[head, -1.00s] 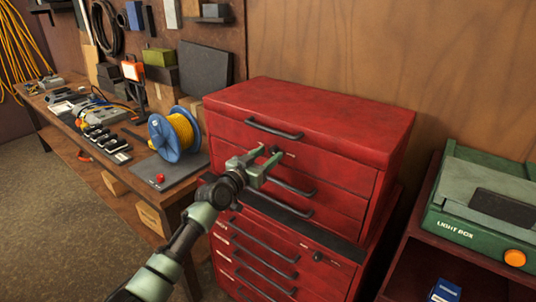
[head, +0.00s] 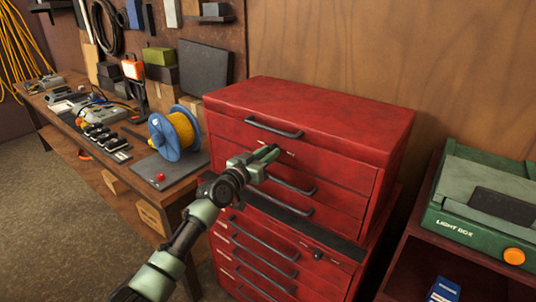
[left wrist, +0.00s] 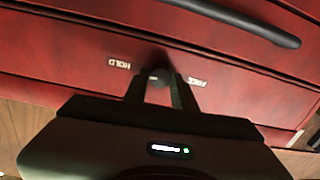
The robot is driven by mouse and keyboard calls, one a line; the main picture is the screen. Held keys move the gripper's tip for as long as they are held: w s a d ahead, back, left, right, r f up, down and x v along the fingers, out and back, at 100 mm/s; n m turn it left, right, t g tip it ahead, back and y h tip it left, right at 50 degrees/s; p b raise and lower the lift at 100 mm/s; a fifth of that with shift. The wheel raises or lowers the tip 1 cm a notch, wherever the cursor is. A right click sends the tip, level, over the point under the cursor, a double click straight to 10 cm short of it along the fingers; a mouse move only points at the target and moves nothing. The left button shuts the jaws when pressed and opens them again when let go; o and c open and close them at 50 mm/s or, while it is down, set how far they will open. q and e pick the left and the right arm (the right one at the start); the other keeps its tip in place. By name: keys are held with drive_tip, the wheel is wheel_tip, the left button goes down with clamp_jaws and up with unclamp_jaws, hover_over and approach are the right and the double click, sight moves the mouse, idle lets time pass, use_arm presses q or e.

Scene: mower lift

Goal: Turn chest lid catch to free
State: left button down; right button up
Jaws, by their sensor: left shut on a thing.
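The red tool chest (head: 310,112) stands on a red drawer cabinet. My left gripper (head: 268,155) reaches its front face just below the top drawer handle. In the left wrist view my left gripper (left wrist: 157,82) is shut on the small dark catch (left wrist: 158,73), its two fingers on either side of it. The label HOLD (left wrist: 119,63) is on the left of the catch and the label FREE (left wrist: 197,82) on the right. The fingers hide most of the catch, so I cannot tell which way it points. My right gripper is out of view.
Dark drawer handles (head: 273,127) stick out above and below the gripper. A wooden workbench (head: 120,205) with a blue reel of yellow cord (head: 176,133) is at the left. A green light box (head: 480,205) stands at the right.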

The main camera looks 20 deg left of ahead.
use_arm(q)
drive_tip(key=n, duration=0.8)
drive_tip(key=shift+a+r+n+p, duration=0.1)
drive_tip(key=shift+n+p, duration=0.2)
drive_tip(key=n+p, duration=0.1)
drive_tip(key=n, duration=0.3)
drive_tip(key=shift+g, duration=0.4)
drive_tip(key=shift+n+h+p, duration=0.35)
drive_tip(key=shift+n+h, duration=0.05)
drive_tip(key=shift+n, duration=1.4)
drive_tip(key=c, duration=1.1)
unclamp_jaws()
drive_tip(key=shift+a, duration=0.1)
drive_tip(key=shift+c, duration=0.2)
drive_tip(key=shift+s, duration=0.1)
